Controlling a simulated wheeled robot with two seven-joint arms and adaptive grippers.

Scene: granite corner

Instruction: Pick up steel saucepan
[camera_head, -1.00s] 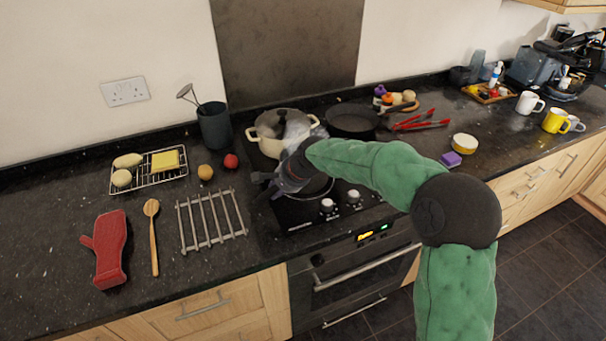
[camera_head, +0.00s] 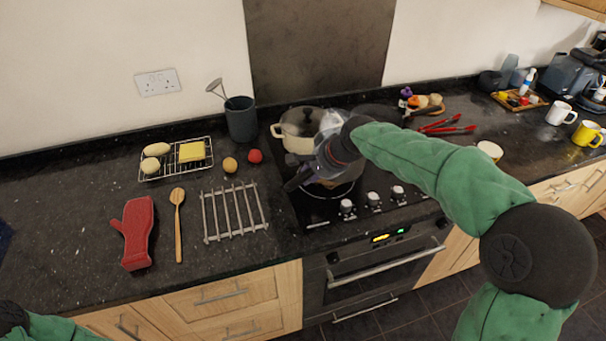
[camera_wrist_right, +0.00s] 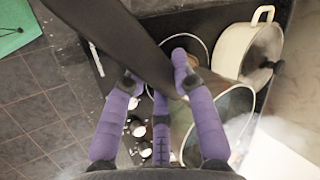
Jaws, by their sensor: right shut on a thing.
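My right gripper (camera_head: 308,172) is over the front of the hob and shut on the dark handle (camera_wrist_right: 125,45) of the steel saucepan (camera_wrist_right: 225,112). In the right wrist view its purple fingers close around the handle, which runs off toward the upper left. The saucepan's round rim lies beside the fingers, close to the cream pot. In the head view my gripper and wrist hide most of the saucepan. I cannot tell clearly whether it is off the hob. My left gripper is not in view.
The cream pot (camera_head: 296,130) stands just behind my gripper, with a dark frying pan (camera_head: 378,114) to its right. A metal trivet (camera_head: 235,213), wooden spoon (camera_head: 178,222) and red oven mitt (camera_head: 138,234) lie to the left.

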